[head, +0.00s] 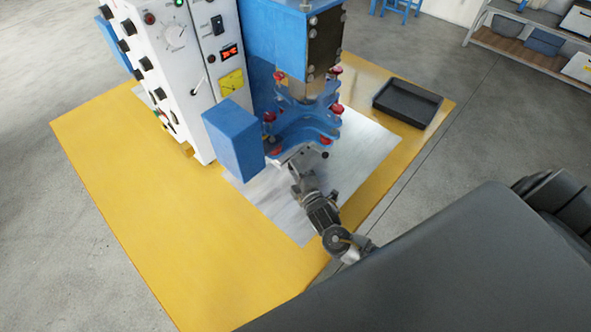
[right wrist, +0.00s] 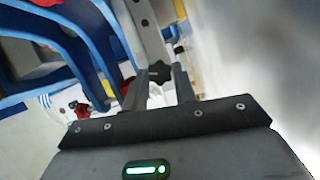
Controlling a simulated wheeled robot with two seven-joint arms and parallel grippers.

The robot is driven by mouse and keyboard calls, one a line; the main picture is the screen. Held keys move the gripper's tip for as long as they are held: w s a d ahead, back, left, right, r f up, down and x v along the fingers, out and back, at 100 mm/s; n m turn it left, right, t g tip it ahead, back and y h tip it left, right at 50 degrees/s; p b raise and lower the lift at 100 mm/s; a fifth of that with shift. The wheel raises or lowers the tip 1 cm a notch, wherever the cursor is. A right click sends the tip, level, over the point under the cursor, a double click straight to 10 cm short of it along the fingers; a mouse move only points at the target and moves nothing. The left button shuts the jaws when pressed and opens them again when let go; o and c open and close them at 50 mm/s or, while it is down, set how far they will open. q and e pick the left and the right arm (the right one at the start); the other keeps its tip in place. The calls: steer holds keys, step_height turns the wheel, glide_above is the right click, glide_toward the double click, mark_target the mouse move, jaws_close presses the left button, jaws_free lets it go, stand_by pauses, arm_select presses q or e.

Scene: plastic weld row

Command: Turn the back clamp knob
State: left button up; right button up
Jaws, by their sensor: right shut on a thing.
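A dark star-shaped clamp knob (right wrist: 159,72) shows in the right wrist view beside a grey bar (right wrist: 150,25) of the blue machine. My right gripper (right wrist: 160,78) has its fingers on either side of this knob and is shut on it. In the head view my right gripper (head: 296,176) reaches up from below to the front of the machine's blue clamp plates (head: 303,120) and hides the knob it holds. Another small dark knob (head: 325,155) shows just to the right of it. I cannot tell which of the two is the back one. My left gripper is not in view.
Several red knobs (head: 337,108) stick out around the blue plates close to my right gripper. A blue box (head: 233,139) stands to its left, beside a white control panel (head: 186,75). A black tray (head: 407,103) lies on the yellow base (head: 125,190), whose front left is clear.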

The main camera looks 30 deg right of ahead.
steer(key=shift+n+t, duration=0.3)
steer(key=shift+n, duration=0.3)
steer(key=o, duration=1)
steer(key=shift+c, duration=0.2)
steer(key=shift+s, duration=0.1)
steer(key=shift+s+a+f, duration=0.1)
steer(key=shift+s, duration=0.25)
steer(key=s, duration=0.3)
steer(key=s+b, duration=0.1)
steer(key=s, duration=0.6)
steer(key=shift+a, duration=0.25)
